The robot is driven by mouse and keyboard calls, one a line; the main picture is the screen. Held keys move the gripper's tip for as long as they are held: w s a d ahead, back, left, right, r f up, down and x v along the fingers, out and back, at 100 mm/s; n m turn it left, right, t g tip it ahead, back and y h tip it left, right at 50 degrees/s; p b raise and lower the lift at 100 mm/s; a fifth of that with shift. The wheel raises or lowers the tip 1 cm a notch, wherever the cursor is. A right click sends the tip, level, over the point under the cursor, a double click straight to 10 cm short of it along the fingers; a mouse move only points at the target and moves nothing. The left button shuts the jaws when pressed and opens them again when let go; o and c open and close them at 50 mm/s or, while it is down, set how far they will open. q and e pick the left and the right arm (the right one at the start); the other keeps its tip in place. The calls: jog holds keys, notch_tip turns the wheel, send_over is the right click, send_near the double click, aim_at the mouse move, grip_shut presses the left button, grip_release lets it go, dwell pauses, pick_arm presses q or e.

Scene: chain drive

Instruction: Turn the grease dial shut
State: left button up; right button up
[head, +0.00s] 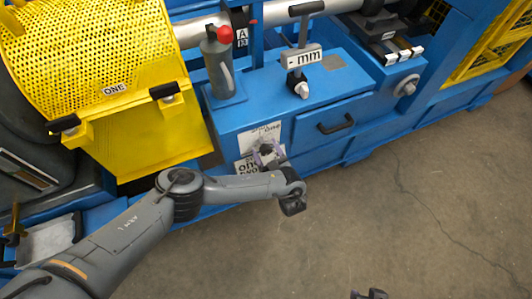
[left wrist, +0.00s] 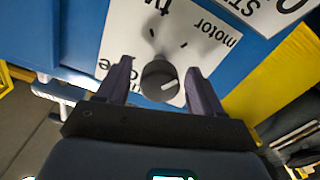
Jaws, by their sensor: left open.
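A black round dial (left wrist: 158,82) with a white pointer line sits on a white plate (left wrist: 120,32) in the left wrist view. The plate's upside-down print reads "motor" and part of "tw"; I see no word "grease". My left gripper (left wrist: 159,66) is open, its two purple fingers on either side of the dial with gaps showing. In the head view, my left gripper (head: 267,151) is at the labelled plate (head: 246,165) on the blue front, mostly covering the dial. My right gripper (head: 369,294) only peeks in at the bottom edge; its opening is unclear.
A yellow perforated guard (head: 95,50) stands left of the plate. A grey canister with a red knob (head: 225,34) stands above on the blue machine. A drawer with a black handle (head: 335,123) is to the right. The concrete floor (head: 400,220) is clear.

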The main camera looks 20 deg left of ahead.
pick_arm(q)
jog(key=shift+w+a, duration=0.2)
jog(key=c, duration=1.1)
jog(key=shift+o, duration=0.2)
